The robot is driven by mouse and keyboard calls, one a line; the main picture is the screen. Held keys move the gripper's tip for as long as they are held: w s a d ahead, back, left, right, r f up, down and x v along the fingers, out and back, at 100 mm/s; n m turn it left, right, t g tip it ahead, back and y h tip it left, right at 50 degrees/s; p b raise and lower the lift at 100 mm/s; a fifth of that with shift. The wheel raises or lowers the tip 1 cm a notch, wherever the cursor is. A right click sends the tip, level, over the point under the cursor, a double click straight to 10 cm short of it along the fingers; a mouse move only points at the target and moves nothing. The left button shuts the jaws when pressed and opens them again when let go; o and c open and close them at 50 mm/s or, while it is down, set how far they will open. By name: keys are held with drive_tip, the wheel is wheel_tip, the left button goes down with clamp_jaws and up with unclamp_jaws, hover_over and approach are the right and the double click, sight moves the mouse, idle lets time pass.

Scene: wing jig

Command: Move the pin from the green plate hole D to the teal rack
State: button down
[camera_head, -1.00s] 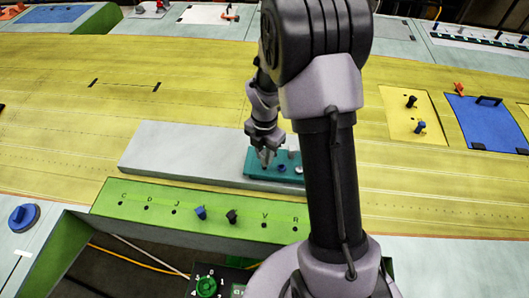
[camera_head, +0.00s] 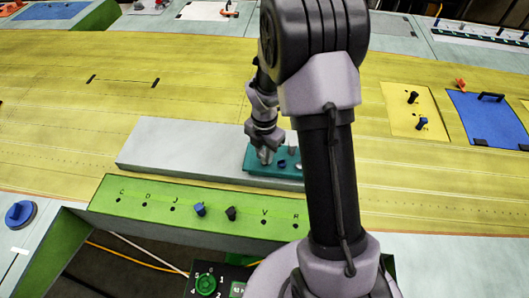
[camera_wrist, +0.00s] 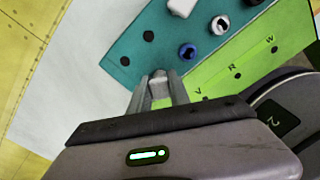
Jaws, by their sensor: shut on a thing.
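My gripper (camera_wrist: 158,88) is shut on a light grey pin (camera_wrist: 158,80), whose top shows between the fingers in the wrist view. In the head view my gripper (camera_head: 265,158) is at the left end of the teal rack (camera_head: 253,170). The pin's lower end is hidden, so I cannot tell whether it is in a rack hole. The rack (camera_wrist: 122,42) shows two empty dark holes just beyond the fingers, and several seated pins. The green plate (camera_head: 150,222) lies in front of the rack. Its hole D (camera_head: 148,203) is empty.
The green plate holds a blue pin (camera_head: 200,209) and a black pin (camera_head: 231,213). The rack stands on a long grey slab (camera_head: 165,150), bare to the left. A yellow plate (camera_head: 400,118) with two pins and a blue panel (camera_head: 490,118) lie at right.

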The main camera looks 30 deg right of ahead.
drive_tip(key=shift+f+b, duration=0.3)
drive_tip(key=shift+f, duration=0.3)
drive_tip(key=c, duration=1.1)
unclamp_jaws()
drive_tip(key=shift+r, duration=0.1)
wheel_tip(320, 180, up, 17)
drive_tip(key=shift+r+p, duration=0.2)
drive_tip(key=shift+p, duration=0.7)
